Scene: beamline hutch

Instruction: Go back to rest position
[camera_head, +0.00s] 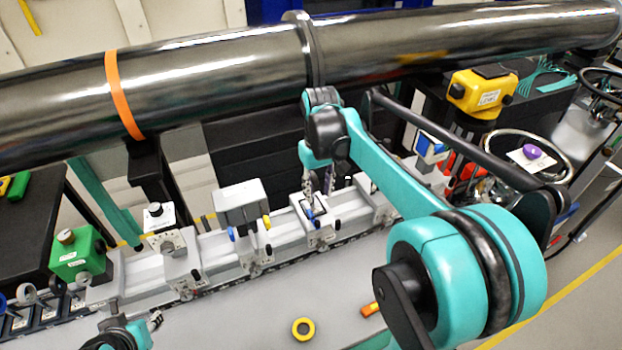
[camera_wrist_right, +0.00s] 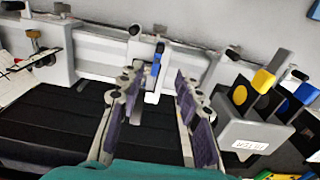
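My right arm reaches in from the lower right in the head view. Its right gripper (camera_head: 319,182) points down over a white holder (camera_head: 318,232) on the rail, which has a blue part. In the right wrist view the right gripper (camera_wrist_right: 158,85) has its two padded fingers spread apart. The blue-marked upright piece (camera_wrist_right: 156,66) of a rail carriage shows beyond the gap, and nothing is visibly gripped. My left gripper (camera_head: 152,322) shows only in small part at the lower left of the head view, and its fingers are too small to read.
A long dark pipe (camera_head: 220,75) with an orange band crosses behind the rail (camera_head: 215,250). A green box (camera_head: 80,252) stands at left, a yellow device (camera_head: 483,92) at right.

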